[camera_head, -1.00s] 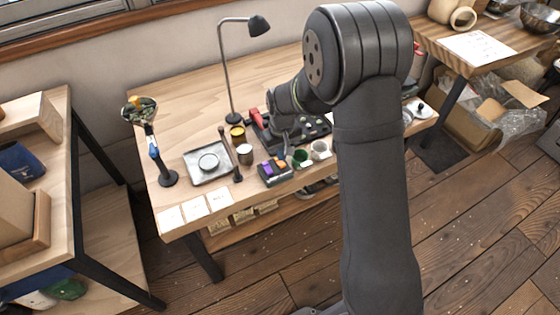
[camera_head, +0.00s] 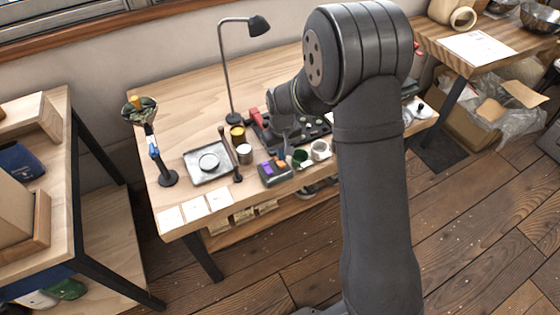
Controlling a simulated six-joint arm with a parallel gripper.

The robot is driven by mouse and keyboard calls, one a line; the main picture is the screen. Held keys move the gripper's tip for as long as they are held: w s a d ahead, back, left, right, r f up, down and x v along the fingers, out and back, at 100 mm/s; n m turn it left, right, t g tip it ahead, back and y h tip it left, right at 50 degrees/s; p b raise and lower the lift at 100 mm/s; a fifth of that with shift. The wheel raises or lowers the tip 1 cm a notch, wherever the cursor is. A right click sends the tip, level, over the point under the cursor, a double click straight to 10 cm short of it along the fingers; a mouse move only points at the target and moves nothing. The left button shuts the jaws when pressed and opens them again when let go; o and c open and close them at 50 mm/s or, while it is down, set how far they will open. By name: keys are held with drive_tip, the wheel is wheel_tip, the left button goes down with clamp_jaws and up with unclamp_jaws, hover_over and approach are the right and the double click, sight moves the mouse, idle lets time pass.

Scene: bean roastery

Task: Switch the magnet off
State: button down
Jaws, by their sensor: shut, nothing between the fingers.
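My gripper (camera_head: 286,147) hangs small and dark over the right half of the workbench, low beside a dark panel (camera_head: 318,129) with several small parts on it. It is shut with nothing seen in it, though its tips are hard to make out. A red piece (camera_head: 256,116) sits at the panel's left end. A dark box (camera_head: 273,173) with purple and orange parts on top lies just in front of my gripper, a little to the left. I cannot tell which of these is the magnet or its switch. My arm hides the panel's right side.
A green cup (camera_head: 300,157) and a pale cup (camera_head: 320,150) stand close to my gripper. A metal tray (camera_head: 199,176), a dark upright handle (camera_head: 230,156), a lamp (camera_head: 229,75) and a stand with a funnel (camera_head: 157,153) are farther left. The bench's back left (camera_head: 180,95) is clear.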

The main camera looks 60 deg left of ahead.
sight(282, 163)
drive_tip(key=shift+f, duration=1.25)
idle(0.7)
drive_tip(key=shift+r, duration=3.5)
drive_tip(key=shift+f, duration=3.45)
drive_tip(key=shift+r, duration=0.1)
